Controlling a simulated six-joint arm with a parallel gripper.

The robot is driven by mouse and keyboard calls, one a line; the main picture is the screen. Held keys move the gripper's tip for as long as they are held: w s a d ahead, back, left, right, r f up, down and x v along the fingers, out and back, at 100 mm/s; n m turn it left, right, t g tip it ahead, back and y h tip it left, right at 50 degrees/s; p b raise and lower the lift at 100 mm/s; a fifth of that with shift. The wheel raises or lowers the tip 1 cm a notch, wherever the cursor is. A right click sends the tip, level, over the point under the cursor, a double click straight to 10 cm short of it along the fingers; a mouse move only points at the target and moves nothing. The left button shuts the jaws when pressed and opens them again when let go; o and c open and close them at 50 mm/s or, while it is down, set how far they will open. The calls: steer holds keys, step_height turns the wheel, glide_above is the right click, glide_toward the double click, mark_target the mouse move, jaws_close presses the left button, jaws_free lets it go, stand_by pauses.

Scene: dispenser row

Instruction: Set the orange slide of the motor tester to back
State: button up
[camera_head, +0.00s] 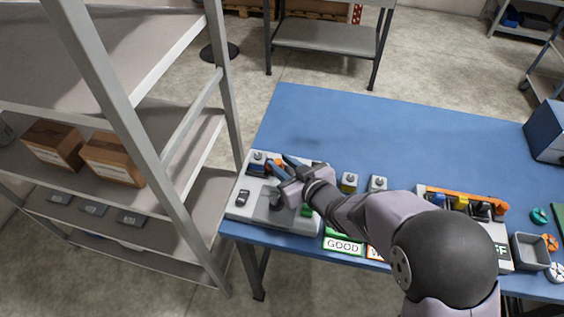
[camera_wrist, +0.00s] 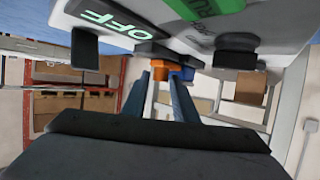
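The motor tester (camera_head: 240,208) is a light grey box at the left front of the blue table. It carries several controls and is partly hidden by my arm. Its orange slide (camera_wrist: 159,79) shows in the wrist view at my fingertips, next to a blue part (camera_wrist: 183,73); in the head view only a little orange shows. My gripper (camera_head: 280,162) is over the tester's back part. Its two blue fingers are apart, one on each side of the orange slide in the wrist view (camera_wrist: 160,88). I cannot tell whether they touch it.
A grey shelf rack (camera_head: 150,158) with cardboard boxes stands close at the left. A green GOOD tray (camera_head: 343,246) is right of the tester. Another device (camera_head: 497,232) and a grey bin (camera_head: 530,251) stand farther right. The table's back middle is clear.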

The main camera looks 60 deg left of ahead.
jaws_close()
steer(key=shift+w+d, duration=1)
steer(key=shift+w, duration=0.05)
jaws_free()
steer(key=shift+f, duration=0.1)
steer(key=shift+d, duration=0.1)
steer(key=shift+b+v, duration=0.85)
steer(key=shift+v, duration=2.75)
